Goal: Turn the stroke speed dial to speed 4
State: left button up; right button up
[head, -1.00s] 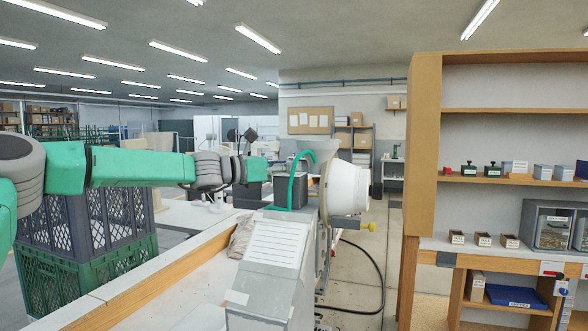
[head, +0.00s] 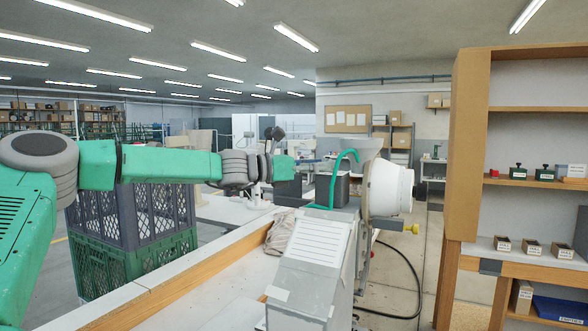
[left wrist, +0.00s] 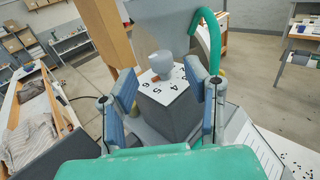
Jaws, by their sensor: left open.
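The stroke speed dial is a small grey knob (left wrist: 162,62) on a white number plate (left wrist: 160,90) atop a dark grey block, in the left wrist view. Digits including 4, 5 and 6 show on the plate, and an orange-red mark shows at the knob's base. My left gripper (left wrist: 160,74) is open, with one blue-grey finger on each side of the knob. I see no clear contact. In the head view my left gripper (head: 296,168) reaches toward the grey press (head: 312,255) from behind left; the knob cannot be made out there. My right gripper is not in view.
A green curved tube (head: 335,182) stands close to the dial, and it also shows at the right in the left wrist view (left wrist: 213,45). A large white round housing (head: 388,188) is on the press's right. Crates (head: 135,240) stand under my left arm. A wooden shelf (head: 468,150) is at right.

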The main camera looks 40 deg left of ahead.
pick_arm(q)
jog(key=v, duration=0.9)
jog(key=shift+a, duration=0.3)
jog(key=shift+d, duration=0.15)
